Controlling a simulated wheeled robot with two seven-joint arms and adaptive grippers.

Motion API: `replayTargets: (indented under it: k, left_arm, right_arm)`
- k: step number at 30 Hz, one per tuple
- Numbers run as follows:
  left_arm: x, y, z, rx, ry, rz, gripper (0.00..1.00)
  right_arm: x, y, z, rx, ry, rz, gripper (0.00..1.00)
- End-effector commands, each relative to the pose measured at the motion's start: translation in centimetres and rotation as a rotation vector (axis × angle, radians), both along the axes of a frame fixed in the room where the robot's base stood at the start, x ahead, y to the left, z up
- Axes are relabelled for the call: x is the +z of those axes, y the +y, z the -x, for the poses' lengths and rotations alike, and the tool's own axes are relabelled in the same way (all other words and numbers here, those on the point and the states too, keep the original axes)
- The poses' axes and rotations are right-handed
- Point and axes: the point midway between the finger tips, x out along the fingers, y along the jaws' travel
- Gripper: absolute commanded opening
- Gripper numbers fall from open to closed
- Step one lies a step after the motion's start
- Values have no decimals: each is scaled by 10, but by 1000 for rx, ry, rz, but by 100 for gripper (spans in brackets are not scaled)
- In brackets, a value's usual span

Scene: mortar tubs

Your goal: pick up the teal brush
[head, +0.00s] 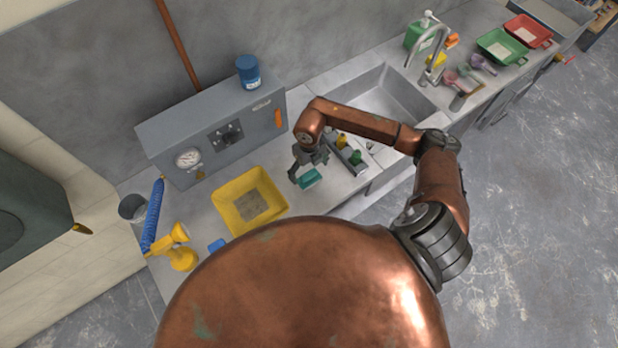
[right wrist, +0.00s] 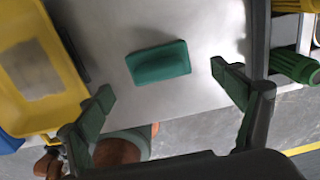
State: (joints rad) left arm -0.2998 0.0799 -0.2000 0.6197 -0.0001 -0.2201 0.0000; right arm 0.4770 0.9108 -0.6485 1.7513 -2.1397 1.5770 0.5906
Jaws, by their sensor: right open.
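The teal brush (head: 310,179) lies on the grey worktop to the right of the yellow tray. It shows as a teal block in the right wrist view (right wrist: 158,62), lying flat with bare worktop around it. My right gripper (head: 306,168) is over the brush, fingers pointing down. In the right wrist view its two fingers (right wrist: 163,83) are spread wide, and the brush lies beyond them, between their lines and apart from both. Nothing is held. My left gripper is not in view.
A yellow tray (head: 226,194) stands left of the brush. A dark rack with yellow and green handles (head: 355,157) is close on the right. A grey gauge box (head: 180,138) stands behind, and a sink (head: 398,86) lies further right.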

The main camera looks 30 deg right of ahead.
Motion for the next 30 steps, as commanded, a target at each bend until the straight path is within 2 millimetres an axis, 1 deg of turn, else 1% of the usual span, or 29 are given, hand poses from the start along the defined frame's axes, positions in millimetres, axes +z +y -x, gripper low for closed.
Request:
replayTargets:
  k: [5, 8, 12, 15, 21, 30]
  left_arm:
    - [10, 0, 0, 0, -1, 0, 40]
    - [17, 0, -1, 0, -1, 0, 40]
    - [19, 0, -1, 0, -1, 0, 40]
    - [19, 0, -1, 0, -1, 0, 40]
    - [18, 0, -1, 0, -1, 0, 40]
    - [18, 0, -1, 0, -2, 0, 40]
  right_arm:
    - [-18, 1, 1, -1, 3, -4, 87]
    - [-34, 1, 1, -2, 4, -5, 87]
    - [-51, 1, -1, 0, 0, -6, 87]
    - [-56, 1, -1, 0, -1, -5, 87]
    - [-57, 1, -1, 1, -2, -5, 87]
    - [-57, 1, -1, 1, -2, -5, 66]
